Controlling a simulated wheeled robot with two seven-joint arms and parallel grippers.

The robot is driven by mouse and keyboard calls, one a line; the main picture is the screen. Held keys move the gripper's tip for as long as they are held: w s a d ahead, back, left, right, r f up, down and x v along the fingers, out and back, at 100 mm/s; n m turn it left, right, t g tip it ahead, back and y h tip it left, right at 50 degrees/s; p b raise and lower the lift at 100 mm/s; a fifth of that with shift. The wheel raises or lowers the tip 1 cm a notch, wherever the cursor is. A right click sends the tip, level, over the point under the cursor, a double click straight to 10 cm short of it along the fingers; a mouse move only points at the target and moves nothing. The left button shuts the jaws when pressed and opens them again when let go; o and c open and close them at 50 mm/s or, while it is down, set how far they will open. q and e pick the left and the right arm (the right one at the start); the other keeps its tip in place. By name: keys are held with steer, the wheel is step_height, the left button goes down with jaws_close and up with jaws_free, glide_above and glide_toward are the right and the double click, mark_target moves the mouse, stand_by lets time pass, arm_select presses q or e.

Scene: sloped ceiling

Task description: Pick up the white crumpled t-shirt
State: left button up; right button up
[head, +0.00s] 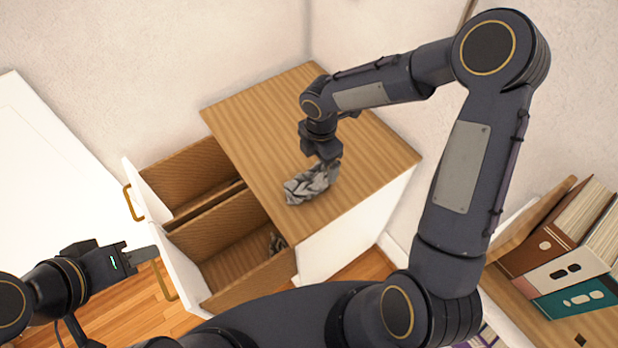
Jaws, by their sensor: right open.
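A crumpled, grey-white patterned cloth (306,187), which looks like the t-shirt, lies on the wooden top of the cabinet (370,170), near its front edge. My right gripper (328,165) points down right over the cloth, with open jaws at its upper right part. The fingertips are partly hidden against the cloth, and I cannot tell whether they touch it. My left gripper (143,255) is off to the left, beside the drawer fronts and away from the cloth. The view does not show whether its jaws are open.
Two drawers of the cabinet stand pulled out, an upper drawer (180,172) and a lower drawer (222,262). Another small crumpled dark item (277,243) lies in the lower drawer. Binders (565,250) stand on a wooden surface at the right. A white surface (50,170) is at the left.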

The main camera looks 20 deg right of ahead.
mark_target(313, 172)
steer(key=f, duration=0.1)
steer(key=a+f+n, duration=0.1)
steer(key=f, duration=0.1)
steer(key=shift+w+a, duration=0.15)
steer(key=shift+w, duration=0.15)
step_height(313, 172, down, 6)
steer(key=shift+f+p, duration=0.25)
steer(key=shift+p, duration=0.25)
steer(key=c, duration=1.1)
